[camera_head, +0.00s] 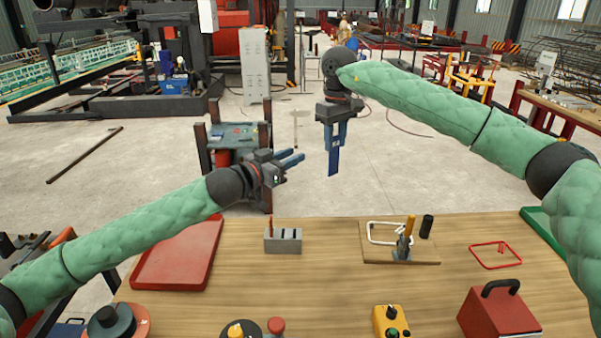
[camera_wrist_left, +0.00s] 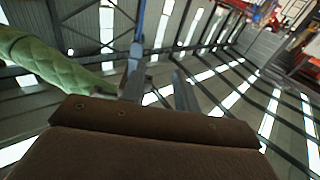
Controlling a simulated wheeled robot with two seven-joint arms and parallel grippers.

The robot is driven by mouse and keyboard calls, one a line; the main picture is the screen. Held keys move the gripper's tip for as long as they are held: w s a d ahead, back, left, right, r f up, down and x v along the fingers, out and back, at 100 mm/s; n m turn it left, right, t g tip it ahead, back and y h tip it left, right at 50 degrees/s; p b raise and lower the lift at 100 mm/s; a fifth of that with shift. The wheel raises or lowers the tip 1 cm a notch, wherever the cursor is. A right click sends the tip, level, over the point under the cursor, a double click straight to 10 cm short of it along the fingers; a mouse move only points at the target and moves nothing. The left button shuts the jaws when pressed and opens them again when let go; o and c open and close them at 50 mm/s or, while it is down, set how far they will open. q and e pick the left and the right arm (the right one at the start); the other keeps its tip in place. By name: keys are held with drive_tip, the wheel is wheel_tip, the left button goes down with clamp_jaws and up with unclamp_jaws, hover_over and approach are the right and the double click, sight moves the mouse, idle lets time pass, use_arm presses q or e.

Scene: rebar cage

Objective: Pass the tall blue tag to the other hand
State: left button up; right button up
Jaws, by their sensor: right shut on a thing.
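The tall blue tag (camera_head: 334,164) hangs upright below my right gripper (camera_head: 335,138) in the head view, beyond the table's far edge. My right gripper points down and is shut on the tag's upper part. My left gripper (camera_head: 293,158) is to the left of the tag, pointing right toward it. Its two fingers are apart with nothing between them, and a gap separates them from the tag. In the left wrist view the left fingers (camera_wrist_left: 158,88) also stand apart. A thin blue strip shows above them; I cannot tell whether it is the tag.
The wooden table (camera_head: 330,290) carries a red tray (camera_head: 150,277), a grey slotted block (camera_head: 283,246), a board with a white frame (camera_head: 375,252), a black cylinder (camera_head: 427,226), a red wire frame (camera_head: 482,262) and a red box (camera_head: 497,315). A red stand (camera_head: 232,158) is behind my left gripper.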

sight(334, 156)
use_arm(q)
drive_tip(key=s+d+f+m+g, duration=0.1)
drive_tip(key=s+d+f, duration=0.1)
drive_tip(key=d+f, duration=0.1)
drive_tip(key=x, duration=1.1)
drive_tip(key=shift+d, duration=0.3)
clamp_jaws()
use_arm(e)
drive_tip(key=o, duration=1.3)
drive_tip(key=shift+c, duration=0.2)
